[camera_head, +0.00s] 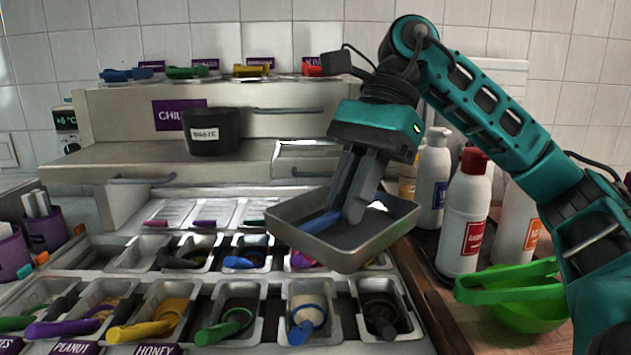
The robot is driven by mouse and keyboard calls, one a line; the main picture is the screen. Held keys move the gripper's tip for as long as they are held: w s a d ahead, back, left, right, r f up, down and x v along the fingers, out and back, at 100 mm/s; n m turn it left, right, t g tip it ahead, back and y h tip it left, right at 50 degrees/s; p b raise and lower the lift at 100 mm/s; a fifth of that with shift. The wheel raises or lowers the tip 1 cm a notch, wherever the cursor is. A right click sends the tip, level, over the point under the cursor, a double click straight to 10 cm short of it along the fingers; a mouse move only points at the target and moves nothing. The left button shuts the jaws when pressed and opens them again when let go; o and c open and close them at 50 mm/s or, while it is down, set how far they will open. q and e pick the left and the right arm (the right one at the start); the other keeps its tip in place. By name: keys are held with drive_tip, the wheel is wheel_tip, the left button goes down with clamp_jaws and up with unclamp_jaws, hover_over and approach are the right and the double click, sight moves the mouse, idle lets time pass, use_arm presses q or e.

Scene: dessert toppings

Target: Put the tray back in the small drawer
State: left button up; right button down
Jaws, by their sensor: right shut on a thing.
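My right gripper (345,212) comes in from the right, with its fingers pointing down. It is shut on the metal tray (345,257), a shallow rectangular pan held tilted in the air above the right end of the topping counter. A blue object (321,222), perhaps a spoon handle, shows inside the tray beside the fingers. The fingers hide part of the tray's far wall, so the exact grip point is unclear. The cabinet behind has drawer fronts with handles (142,180); I cannot tell which is the small drawer. My left gripper is not in view.
Several topping containers with coloured spoons (230,325) fill the counter below. White bottles (465,225) and a green bowl (525,305) stand on the right, close to my right arm.

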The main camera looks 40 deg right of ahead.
drive_tip(key=s+d+r+m+t+b, duration=0.1)
drive_tip(key=s+r+m+t+b, duration=0.1)
drive_tip(key=s+m, duration=0.4)
drive_tip(key=s+t+b, duration=0.1)
drive_tip(key=s+b, duration=0.1)
drive_tip(key=s, duration=0.1)
drive_tip(key=shift+s, duration=0.2)
drive_tip(key=shift+s+t+h, duration=0.15)
drive_tip(key=shift+t+h, duration=0.15)
